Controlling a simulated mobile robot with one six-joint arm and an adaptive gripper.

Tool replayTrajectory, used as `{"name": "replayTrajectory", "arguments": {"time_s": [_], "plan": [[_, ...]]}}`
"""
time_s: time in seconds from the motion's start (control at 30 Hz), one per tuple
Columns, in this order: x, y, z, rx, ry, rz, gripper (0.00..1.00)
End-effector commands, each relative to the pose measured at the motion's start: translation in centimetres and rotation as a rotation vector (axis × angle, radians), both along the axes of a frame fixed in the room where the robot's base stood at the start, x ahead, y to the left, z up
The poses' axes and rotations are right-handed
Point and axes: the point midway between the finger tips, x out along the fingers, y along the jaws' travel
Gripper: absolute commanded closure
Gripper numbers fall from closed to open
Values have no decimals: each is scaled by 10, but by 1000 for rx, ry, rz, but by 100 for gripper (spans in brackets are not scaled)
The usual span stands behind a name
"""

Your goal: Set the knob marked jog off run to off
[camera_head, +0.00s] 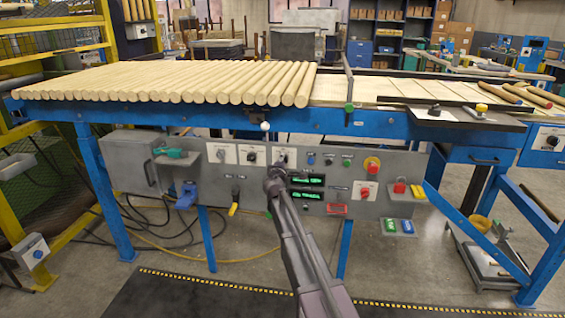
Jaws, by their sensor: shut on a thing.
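A grey control panel (262,205) hangs under the blue conveyor frame.
A white-balled lever (265,126) stands just above my gripper. Green displays (307,180), a red-topped button (371,164) and a red button (399,187) are to the right. A yellow-handled lever (234,208) is at lower left. Wooden rods (170,80) lie on the conveyor above.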

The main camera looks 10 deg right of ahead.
Motion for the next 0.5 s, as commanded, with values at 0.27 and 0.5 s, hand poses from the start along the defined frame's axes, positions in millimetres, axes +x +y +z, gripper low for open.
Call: {"name": "replayTrajectory", "arguments": {"time_s": [0.27, 0.5], "plan": [[3, -1, 1, -8, 2, 0, 98], [2, -1, 1, -7, 1, 0, 15]]}}
